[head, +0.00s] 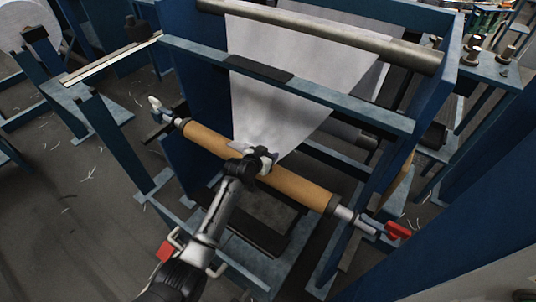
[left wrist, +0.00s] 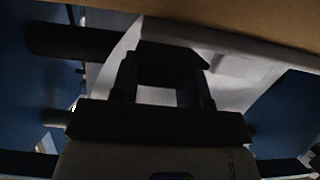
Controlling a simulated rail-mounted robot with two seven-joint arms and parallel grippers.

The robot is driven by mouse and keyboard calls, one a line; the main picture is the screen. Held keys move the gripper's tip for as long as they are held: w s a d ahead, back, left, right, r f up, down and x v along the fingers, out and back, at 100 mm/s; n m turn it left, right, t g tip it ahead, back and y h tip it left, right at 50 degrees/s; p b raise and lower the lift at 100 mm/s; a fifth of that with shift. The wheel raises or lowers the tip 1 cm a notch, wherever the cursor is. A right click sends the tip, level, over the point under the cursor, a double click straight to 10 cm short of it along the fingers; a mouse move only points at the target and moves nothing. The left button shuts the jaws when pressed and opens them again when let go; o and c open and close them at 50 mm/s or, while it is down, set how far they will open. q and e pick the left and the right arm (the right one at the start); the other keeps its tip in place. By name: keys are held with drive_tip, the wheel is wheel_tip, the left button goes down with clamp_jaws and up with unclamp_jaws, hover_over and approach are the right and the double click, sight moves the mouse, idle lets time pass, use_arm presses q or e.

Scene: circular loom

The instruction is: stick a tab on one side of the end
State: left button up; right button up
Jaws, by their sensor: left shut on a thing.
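A white fabric web (head: 270,95) hangs from the upper roller, and its lower end lies at the brown core (head: 205,142). The web also shows behind the fingers in the left wrist view (left wrist: 240,80). My left gripper (head: 265,160) is at the middle of the core, at the lower right of the fabric's end. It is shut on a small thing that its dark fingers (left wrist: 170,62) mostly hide. I cannot tell whether this is a tab or the fabric edge. No separate tab can be made out. My right gripper is not in view.
The core sits on a shaft between the blue frame's sides, with a red handle (head: 398,230) at the right. A blue crossbar (head: 340,100) runs above the core. A dark roller (left wrist: 75,42) shows in the left wrist view. Posts and rails stand on both sides.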

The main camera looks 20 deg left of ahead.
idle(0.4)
use_arm(q)
drive_tip(key=shift+p, duration=0.4)
drive_tip(key=shift+f, duration=0.2)
drive_tip(key=o, duration=1.1)
drive_tip(key=shift+s+r, duration=0.1)
drive_tip(key=shift+s+r, duration=0.1)
drive_tip(key=shift+s, duration=0.1)
drive_tip(key=p+v, duration=0.6)
drive_tip(key=v, duration=0.7)
